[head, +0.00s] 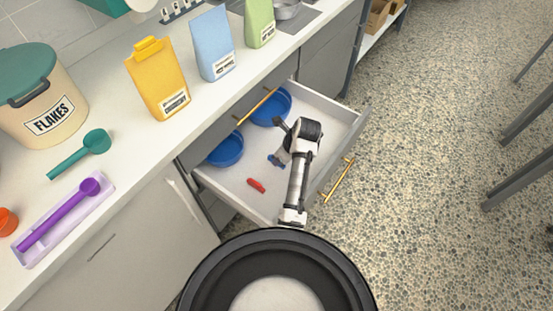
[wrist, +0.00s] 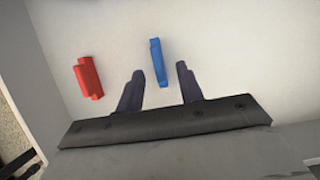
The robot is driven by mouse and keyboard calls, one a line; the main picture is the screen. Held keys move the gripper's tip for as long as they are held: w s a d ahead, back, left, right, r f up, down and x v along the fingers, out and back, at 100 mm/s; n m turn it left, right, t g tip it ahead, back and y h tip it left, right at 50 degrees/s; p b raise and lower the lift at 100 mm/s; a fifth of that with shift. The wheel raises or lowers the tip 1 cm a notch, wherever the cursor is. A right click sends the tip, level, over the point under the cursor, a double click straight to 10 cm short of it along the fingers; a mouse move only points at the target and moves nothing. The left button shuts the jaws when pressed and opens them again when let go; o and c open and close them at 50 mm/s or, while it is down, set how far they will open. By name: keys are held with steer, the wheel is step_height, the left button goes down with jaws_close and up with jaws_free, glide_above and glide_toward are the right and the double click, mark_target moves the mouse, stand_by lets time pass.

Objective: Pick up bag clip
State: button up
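A blue clip-like piece (wrist: 158,60) lies on the pale drawer floor in the wrist view. A red clip-like piece (wrist: 88,77) lies to its left; it also shows in the head view (head: 256,185). I cannot tell which of them is the bag clip. My gripper (wrist: 159,72) is open and empty, with two dark fingers apart. The near end of the blue piece shows between the fingertips, not visibly touched; the height gap is unclear. In the head view my gripper (head: 279,159) reaches down into the open drawer, and the arm hides part of it.
The open drawer (head: 355,117) has raised walls around my gripper. Two blue bowls (head: 223,150) stand at its back. The counter above holds a yellow bag (head: 157,80), a blue bag (head: 213,45) and a flakes canister (head: 40,100).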

steer(key=shift+x, duration=1.6)
steer(key=shift+c, duration=0.4)
jaws_close()
steer(key=shift+r, duration=0.1)
step_height(320, 180, up, 20)
steer(key=p, duration=0.4)
